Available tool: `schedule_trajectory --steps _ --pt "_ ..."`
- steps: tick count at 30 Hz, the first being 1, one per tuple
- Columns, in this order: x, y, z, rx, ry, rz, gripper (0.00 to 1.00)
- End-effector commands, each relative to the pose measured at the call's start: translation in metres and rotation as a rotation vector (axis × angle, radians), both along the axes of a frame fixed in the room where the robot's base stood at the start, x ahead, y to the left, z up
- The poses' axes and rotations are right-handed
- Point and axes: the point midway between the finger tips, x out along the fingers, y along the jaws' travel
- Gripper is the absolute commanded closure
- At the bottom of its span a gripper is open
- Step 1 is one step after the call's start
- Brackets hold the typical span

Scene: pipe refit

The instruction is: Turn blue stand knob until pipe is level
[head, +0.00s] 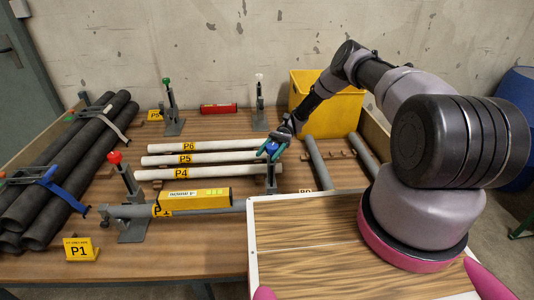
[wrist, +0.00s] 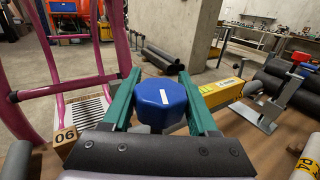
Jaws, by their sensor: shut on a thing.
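The blue stand knob (head: 272,148) tops the grey stand at the right end of the pipe. My gripper (head: 271,152) is at this knob. In the wrist view, the green fingers of my gripper (wrist: 158,80) are shut around the blue knob (wrist: 160,104), one on each side. The grey pipe (head: 222,211) lies across the blue-knob stand and the red-knob stand (head: 130,195). The pipe's right end is hidden.
White pipes P4 (head: 215,173), P5 and P6 lie behind. Dark pipes (head: 60,170) are bundled at left. Stands with a green knob (head: 167,82) and a white knob (head: 259,76) stand at the back, near a yellow bin (head: 345,105). A P1 sign (head: 80,250) stands at front left.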

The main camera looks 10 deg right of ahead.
Motion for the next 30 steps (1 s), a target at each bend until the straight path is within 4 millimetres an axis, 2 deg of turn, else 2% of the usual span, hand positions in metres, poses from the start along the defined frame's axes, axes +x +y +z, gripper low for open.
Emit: schedule_trajectory --steps 12,29,30 --pt "-0.0017 -0.0047 0.0002 0.001 -0.001 0.19 0.96" --pt "-0.0027 -0.0058 0.0002 0.003 -0.001 0.218 0.96" --pt "-0.0027 -0.0058 0.0002 0.003 -0.001 0.218 0.29"
